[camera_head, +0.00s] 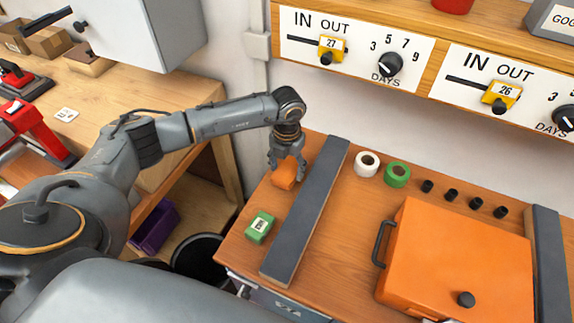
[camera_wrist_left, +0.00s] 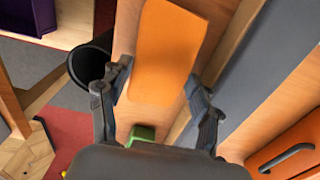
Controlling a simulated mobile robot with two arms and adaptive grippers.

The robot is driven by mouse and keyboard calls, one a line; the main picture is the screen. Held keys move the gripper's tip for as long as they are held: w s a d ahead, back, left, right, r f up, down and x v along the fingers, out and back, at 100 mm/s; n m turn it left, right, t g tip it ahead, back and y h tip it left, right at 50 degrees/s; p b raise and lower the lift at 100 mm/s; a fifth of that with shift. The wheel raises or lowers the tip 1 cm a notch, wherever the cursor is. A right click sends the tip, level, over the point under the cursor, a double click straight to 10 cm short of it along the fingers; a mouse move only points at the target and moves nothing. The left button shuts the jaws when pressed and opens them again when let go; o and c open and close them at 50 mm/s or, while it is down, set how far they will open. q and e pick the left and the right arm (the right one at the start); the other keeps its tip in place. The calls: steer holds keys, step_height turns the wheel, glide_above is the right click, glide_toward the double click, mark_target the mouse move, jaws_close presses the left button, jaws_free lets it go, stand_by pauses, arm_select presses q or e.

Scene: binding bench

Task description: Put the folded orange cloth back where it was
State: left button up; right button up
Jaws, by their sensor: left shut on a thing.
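The folded orange cloth (camera_head: 287,173) is between the fingers of my left gripper (camera_head: 287,172), over the left strip of the wooden bench top (camera_head: 232,245). In the left wrist view the cloth (camera_wrist_left: 168,45) is a flat orange piece reaching away from the fingers of my left gripper (camera_wrist_left: 158,95). The gripper is shut on it. I cannot tell from these views whether the cloth touches the bench top. My right gripper is not in view.
A long grey bar (camera_head: 305,215) lies just right of the cloth. A green box (camera_head: 260,227) sits nearer on the same strip. White (camera_head: 367,164) and green (camera_head: 397,174) rolls, several black pieces and an orange case (camera_head: 458,262) are farther right. A dark bin (camera_head: 200,258) stands below, left.

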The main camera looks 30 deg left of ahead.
mark_target(287, 170)
arm_select(q)
steer(key=shift+f, duration=0.5)
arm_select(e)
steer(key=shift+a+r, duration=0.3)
arm_select(q)
steer(key=shift+f, duration=0.1)
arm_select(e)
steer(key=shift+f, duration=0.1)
arm_select(q)
steer(key=o, duration=0.7)
steer(key=shift+o, duration=0.2)
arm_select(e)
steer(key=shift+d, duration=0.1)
arm_select(q)
steer(key=shift+r, duration=0.25)
steer(key=shift+w+r, duration=0.1)
steer(key=shift+r, duration=0.25)
step_height(287, 170, up, 11)
steer(key=b, duration=0.3)
steer(key=shift+b, duration=0.35)
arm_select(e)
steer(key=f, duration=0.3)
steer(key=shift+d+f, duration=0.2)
